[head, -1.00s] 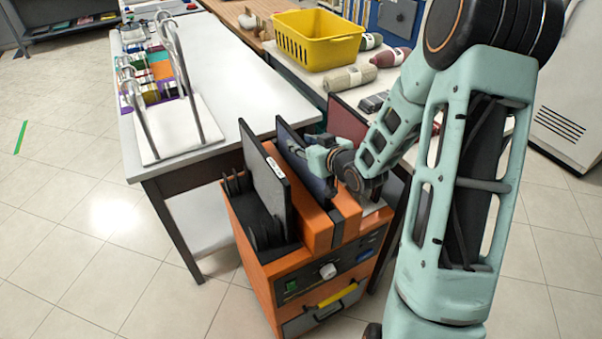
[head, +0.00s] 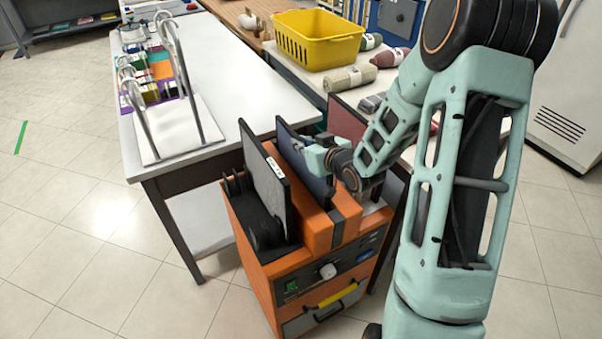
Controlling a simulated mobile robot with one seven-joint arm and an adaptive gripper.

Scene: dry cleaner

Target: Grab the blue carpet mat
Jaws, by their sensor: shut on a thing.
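The blue carpet mat (head: 307,172) stands upright in the middle slot of the orange machine (head: 345,226). It is a thin dark-blue panel with a black edge. My gripper (head: 322,158) reaches it from the right and is shut on its upper right part. The fingertips are small and partly hidden by the gripper body. A grey mat (head: 270,190) with a black edge and a white label stands upright in the left slot. A red mat (head: 345,122) stands to the right, partly hidden behind my arm.
A white table (head: 215,75) stands behind the machine, with a hook stand (head: 172,128) near its front edge. A yellow basket (head: 318,40) and rolled textiles (head: 350,78) lie on the back right table.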

